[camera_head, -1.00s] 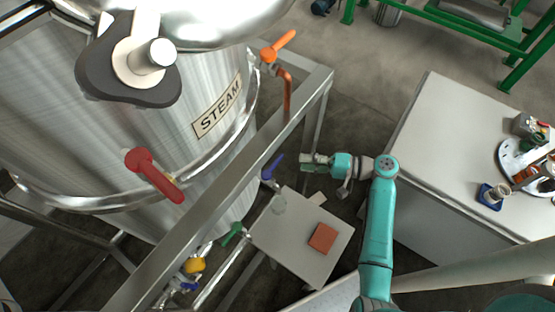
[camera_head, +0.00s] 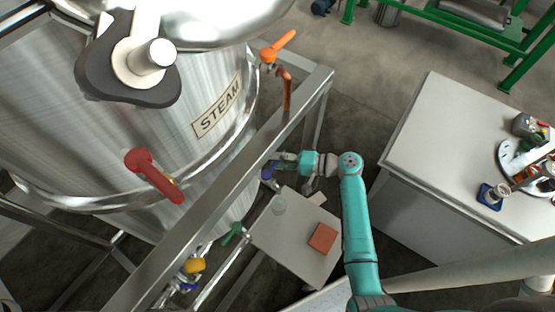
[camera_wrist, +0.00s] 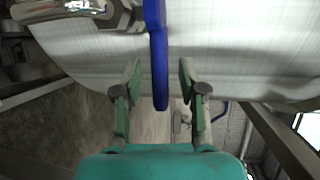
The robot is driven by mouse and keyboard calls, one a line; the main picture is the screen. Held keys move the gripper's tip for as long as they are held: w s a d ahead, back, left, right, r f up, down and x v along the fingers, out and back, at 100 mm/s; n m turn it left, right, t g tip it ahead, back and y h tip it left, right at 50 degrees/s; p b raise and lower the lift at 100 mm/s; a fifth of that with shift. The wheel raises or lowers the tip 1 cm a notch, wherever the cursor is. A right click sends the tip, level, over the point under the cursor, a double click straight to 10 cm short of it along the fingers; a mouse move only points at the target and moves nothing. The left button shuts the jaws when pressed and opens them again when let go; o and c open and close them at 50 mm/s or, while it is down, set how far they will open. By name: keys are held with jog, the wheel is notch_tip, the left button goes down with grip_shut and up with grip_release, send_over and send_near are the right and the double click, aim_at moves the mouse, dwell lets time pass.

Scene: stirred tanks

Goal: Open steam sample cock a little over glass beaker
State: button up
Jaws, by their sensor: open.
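The steel tank (camera_head: 160,135) has a STEAM label (camera_head: 216,106). A cock with a blue lever handle (camera_head: 268,172) is low on its right side. The handle also shows in the wrist view (camera_wrist: 158,60), hanging down between my open fingers with gaps on both sides. My gripper (camera_head: 281,163) is at this handle in the head view, and it also shows in the wrist view (camera_wrist: 158,72). The clear glass beaker (camera_head: 278,205) stands on a small grey shelf (camera_head: 290,258) below. The cock's outlet is hidden in the head view.
A red-brown block (camera_head: 322,237) lies on the shelf. A steel frame rail (camera_head: 225,190) runs between tank and shelf. Green (camera_head: 232,233), yellow (camera_head: 194,265), red (camera_head: 155,176) and orange (camera_head: 278,46) handles are nearby. A white bench (camera_head: 450,140) stands right.

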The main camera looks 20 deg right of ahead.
grip_shut()
jog(key=shift+s, duration=0.1)
jog(key=shift+s+d+m+t+h, duration=0.15)
jog(key=shift+s+m+t+h, duration=0.15)
jog(key=shift+m+t+h, duration=0.4)
jog(key=shift+s+d+m+t+h, duration=0.1)
jog(key=shift+s+m+t+h, duration=0.15)
jog(key=shift+m+t+h, duration=0.45)
grip_release()
jog(key=v, duration=1.2)
